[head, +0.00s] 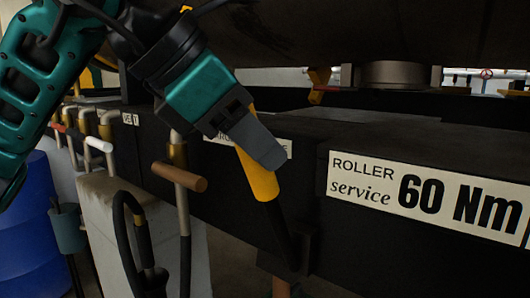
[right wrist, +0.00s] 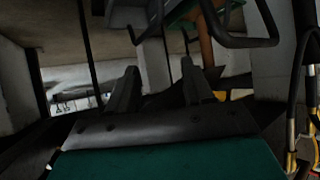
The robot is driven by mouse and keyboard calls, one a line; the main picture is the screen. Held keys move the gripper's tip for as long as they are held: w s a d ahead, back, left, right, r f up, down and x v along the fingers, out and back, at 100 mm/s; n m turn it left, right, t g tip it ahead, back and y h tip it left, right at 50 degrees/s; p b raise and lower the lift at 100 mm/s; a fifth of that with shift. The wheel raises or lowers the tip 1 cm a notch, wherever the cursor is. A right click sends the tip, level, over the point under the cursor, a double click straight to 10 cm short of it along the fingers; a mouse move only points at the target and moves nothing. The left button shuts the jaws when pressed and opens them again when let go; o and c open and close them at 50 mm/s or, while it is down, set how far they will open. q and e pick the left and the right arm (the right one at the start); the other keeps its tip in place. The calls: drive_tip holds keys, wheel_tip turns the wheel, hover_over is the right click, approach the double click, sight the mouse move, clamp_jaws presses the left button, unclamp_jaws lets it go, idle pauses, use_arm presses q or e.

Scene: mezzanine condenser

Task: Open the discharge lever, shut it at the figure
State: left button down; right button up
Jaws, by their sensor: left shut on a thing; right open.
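A lever with a yellow grip (head: 262,183) and a dark shaft shows in the middle of the head view. It slants down to the right toward a dark bracket (head: 302,248) under the black beam. My left gripper (head: 258,148) is shut on the yellow grip near its upper part. One grey finger lies across the front of the grip. My right gripper (right wrist: 157,90) shows in the right wrist view, open, with nothing between its two dark fingers. I see no readout or gauge figure that I can link to the lever.
A black beam carries a "ROLLER service 60 Nm" label (head: 430,195); another label is partly hidden behind my left gripper. A brown-handled valve (head: 180,177), a black hose (head: 128,235) and blue drums (head: 50,230) stand to the left. Dark tubing (right wrist: 240,38) is near my right gripper.

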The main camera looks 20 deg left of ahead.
idle(0.3)
use_arm(q)
drive_tip(key=c, duration=0.8)
unclamp_jaws()
drive_tip(key=shift+s, duration=0.1)
drive_tip(key=shift+p+v, duration=1.05)
drive_tip(key=shift+v, duration=5.35)
drive_tip(key=shift+s, duration=0.1)
